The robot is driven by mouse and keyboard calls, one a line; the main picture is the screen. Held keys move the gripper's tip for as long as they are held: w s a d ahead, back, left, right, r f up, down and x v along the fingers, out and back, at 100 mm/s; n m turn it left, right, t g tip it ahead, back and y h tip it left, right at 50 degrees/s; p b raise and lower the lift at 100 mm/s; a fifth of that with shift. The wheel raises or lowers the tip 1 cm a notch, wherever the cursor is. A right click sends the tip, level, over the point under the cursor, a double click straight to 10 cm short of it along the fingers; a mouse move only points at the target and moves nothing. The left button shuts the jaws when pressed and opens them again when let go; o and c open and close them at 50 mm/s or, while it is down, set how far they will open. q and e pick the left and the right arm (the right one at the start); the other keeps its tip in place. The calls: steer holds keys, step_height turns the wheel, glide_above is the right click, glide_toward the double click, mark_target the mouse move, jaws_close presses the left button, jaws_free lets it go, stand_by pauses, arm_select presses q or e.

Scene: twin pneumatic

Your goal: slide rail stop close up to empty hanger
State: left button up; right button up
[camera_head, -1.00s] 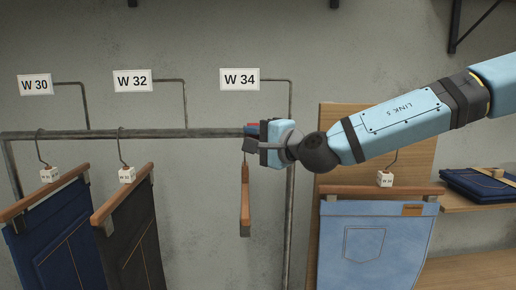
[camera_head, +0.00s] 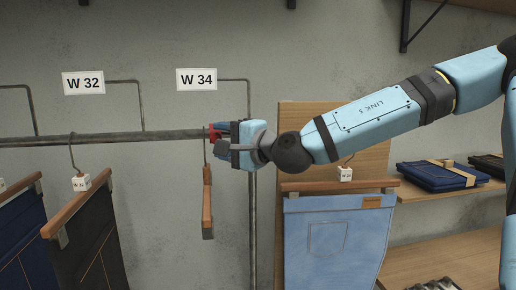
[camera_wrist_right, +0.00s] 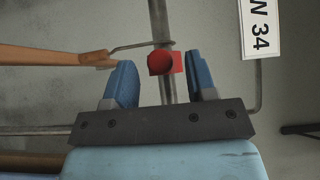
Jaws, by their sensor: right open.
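The empty wooden hanger (camera_head: 207,203) hangs edge-on from the rail (camera_head: 110,139), below the W 34 sign; in the right wrist view it (camera_wrist_right: 50,56) lies at the left with its wire hook on the rail. The red rail stop (camera_head: 213,132) sits on the rail close beside the hook; in the right wrist view the stop (camera_wrist_right: 163,63) shows between the fingers. My right gripper (camera_head: 220,140) is at the stop. In the right wrist view the gripper (camera_wrist_right: 160,82) is open, with blue fingers on either side of the stop and gaps visible. My left gripper is not in view.
Dark jeans (camera_head: 84,244) on a hanger hang from the rail at left. Light-blue jeans (camera_head: 333,240) hang at a wooden panel (camera_head: 300,118) behind my arm. Folded jeans (camera_head: 436,176) lie on a shelf at right. The W 34 sign (camera_head: 197,79) stands above the rail.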

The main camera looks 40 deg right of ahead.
steer(key=b+v, duration=0.1)
steer(key=v, duration=1)
steer(key=shift+b, duration=0.3)
steer(key=w+f+m+g+p, duration=0.2)
steer(key=f+m, duration=1.2)
steer(key=f, duration=0.1)
steer(key=w+f+m+g+p, duration=0.1)
steer(key=w+f+m+p, duration=0.1)
steer(key=f+m, duration=1.25)
steer(key=s+a+f+m+g+p, duration=0.1)
steer(key=s+a+f+m, duration=0.5)
steer(key=f+m, duration=0.2)
steer(key=s+a+f+m+g+p, duration=0.1)
steer(key=s+a+f+m, duration=0.5)
steer(key=f+m, duration=0.2)
steer(key=s+a+f+m+g+p, duration=0.1)
steer(key=s+a+f+m, duration=0.5)
steer(key=f+m, duration=0.3)
step_height(320, 180, down, 2)
steer(key=shift+a+f+g+h, duration=0.15)
steer(key=shift+a+g+h, duration=0.15)
steer(key=shift+a+h, duration=0.1)
